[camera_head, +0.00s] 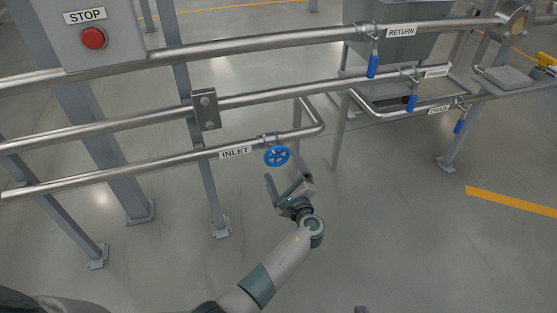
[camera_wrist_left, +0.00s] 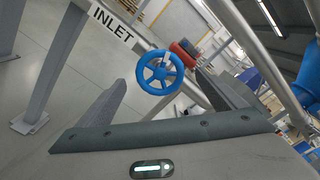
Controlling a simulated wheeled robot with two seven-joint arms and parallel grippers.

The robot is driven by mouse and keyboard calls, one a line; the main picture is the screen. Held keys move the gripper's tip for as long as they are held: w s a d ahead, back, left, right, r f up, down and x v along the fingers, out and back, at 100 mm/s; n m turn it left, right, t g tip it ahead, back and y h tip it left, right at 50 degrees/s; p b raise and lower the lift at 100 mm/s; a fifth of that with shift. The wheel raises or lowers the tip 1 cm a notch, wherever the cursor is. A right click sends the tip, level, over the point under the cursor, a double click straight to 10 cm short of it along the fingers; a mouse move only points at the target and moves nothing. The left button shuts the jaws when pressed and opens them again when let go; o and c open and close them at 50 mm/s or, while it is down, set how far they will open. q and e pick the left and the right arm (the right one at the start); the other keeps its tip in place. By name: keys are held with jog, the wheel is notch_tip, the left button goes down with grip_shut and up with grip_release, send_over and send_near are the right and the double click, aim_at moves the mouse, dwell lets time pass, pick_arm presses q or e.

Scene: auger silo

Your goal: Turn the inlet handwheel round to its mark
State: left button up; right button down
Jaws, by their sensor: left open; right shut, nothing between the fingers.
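The blue inlet handwheel (camera_head: 277,156) sits on the lowest pipe, just right of the INLET label (camera_head: 235,153). My left gripper (camera_head: 286,180) is open and empty, just below and in front of the wheel. In the left wrist view the spoked handwheel (camera_wrist_left: 149,83) shows between the two spread fingers, beyond their tips; they do not appear to touch it. A small pale patch shows near the top of the wheel there; I cannot tell whether it is the mark. Only a small tip of my right gripper (camera_head: 361,309) shows at the bottom edge of the head view, shut.
Pipes run across above the wheel, with blue-handled valves (camera_head: 373,66) at the right. A red STOP button (camera_head: 93,38) is on a grey box at upper left. Grey posts (camera_head: 200,150) stand left of the wheel. The floor right of my left gripper is clear.

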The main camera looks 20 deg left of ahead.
pick_arm(q)
jog(key=v, duration=1.2)
jog(key=shift+s+d+p, duration=0.15)
jog(key=shift+p, duration=0.15)
pick_arm(e)
jog(key=shift+s+d+f+g+h, duration=0.3)
jog(key=shift+s+d+f+g, duration=0.2)
jog(key=shift+s+f+g, duration=0.35)
jog(key=shift+w, duration=0.1)
